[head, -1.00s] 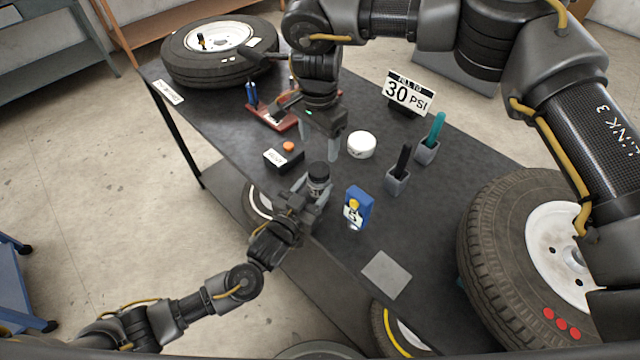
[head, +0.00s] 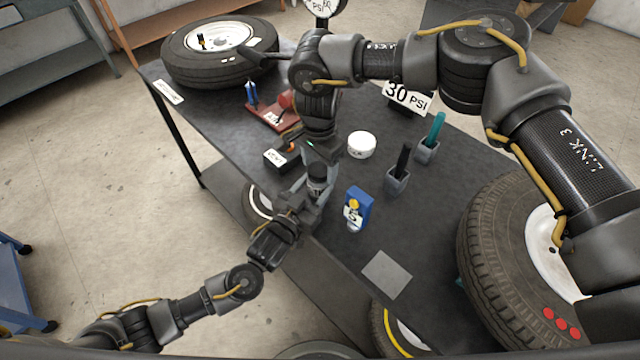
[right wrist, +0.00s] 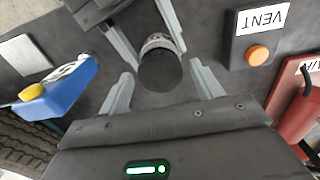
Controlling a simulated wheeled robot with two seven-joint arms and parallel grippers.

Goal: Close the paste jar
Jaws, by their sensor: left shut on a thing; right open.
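A small jar with a dark round top (head: 317,171) and a lighter body is held upright near the front edge of the table. My left gripper (head: 312,190) is shut on its body. In the right wrist view the jar's dark top (right wrist: 160,72) shows between the left gripper's grey fingers. My right gripper (right wrist: 162,70) is open, one finger on each side of the dark top, with visible gaps. In the head view the right gripper (head: 322,160) is just above and behind the jar, its fingers partly hidden. Whether the top is fully seated cannot be told.
A white round tub (head: 361,145) stands right of the right gripper. A black VENT box with an orange button (head: 281,160) is to the left. A blue box (head: 357,208) and grey holders (head: 397,182) stand to the right. A grey square (head: 387,274) lies at the front.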

